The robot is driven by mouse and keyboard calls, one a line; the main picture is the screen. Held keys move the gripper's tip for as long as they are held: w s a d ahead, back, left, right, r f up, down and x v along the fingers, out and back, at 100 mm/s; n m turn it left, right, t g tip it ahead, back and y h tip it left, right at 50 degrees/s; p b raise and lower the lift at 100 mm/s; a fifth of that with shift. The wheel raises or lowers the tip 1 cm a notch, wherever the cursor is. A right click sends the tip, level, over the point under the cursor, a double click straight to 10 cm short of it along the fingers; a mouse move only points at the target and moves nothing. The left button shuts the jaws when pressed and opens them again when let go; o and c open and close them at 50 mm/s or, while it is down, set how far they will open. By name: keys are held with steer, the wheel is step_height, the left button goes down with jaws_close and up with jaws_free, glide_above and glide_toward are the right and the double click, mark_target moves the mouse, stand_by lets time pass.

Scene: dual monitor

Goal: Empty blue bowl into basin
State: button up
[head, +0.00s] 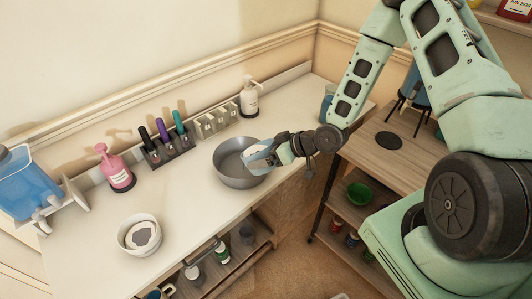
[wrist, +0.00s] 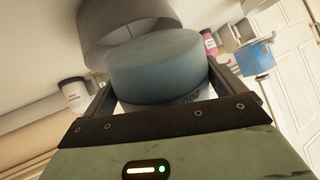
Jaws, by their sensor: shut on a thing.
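A grey round basin (head: 230,177) stands on the white counter near its front edge. My gripper (head: 277,153) reaches in from the right over the basin's right rim. It is shut on the blue bowl (head: 264,161), which looks small, pale blue and tilted above the basin. In the wrist view the bowl (wrist: 155,68) sits between my two fingers, showing a smooth grey-blue outside. The grey basin (wrist: 105,28) is just beyond it. A white patch shows beside the bowl in the head view; I cannot tell whether it is contents or the bowl's inside. The bowl's inside is hidden in the wrist view.
A white bowl (head: 139,250) with something grey inside stands front left. A pink pump bottle (head: 121,178), a rack of coloured bottles (head: 166,150) and a white pump bottle (head: 249,102) line the back. A blue dispenser (head: 28,185) stands far left. A wooden shelf unit (head: 376,157) is right.

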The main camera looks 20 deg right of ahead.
steer(key=shift+w+r+g+h+p, duration=0.15)
steer(key=shift+r+g+h+p, duration=0.45)
steer(key=shift+p, duration=0.65)
steer(key=shift+w+a+r+m+g+p, duration=0.15)
steer(key=shift+w+r+m+g+p, duration=0.25)
steer(key=shift+g+p, duration=1)
steer(key=shift+r+t+p, duration=0.3)
steer(key=shift+p, duration=0.75)
steer(key=shift+w+a+h+p, duration=0.1)
steer(key=shift+h+p, duration=0.3)
steer(key=shift+w+r+g+p, duration=0.15)
steer(key=shift+r+g+p, duration=0.1)
steer(key=shift+g+p, duration=0.3)
steer(key=shift+w+r+p, duration=0.1)
steer(key=shift+p, duration=0.35)
steer(key=shift+w+a+r+g+h+p, duration=0.1)
steer(key=shift+g+h+p, duration=0.2)
steer(key=shift+g+p, duration=0.05)
steer(key=shift+m, duration=0.3)
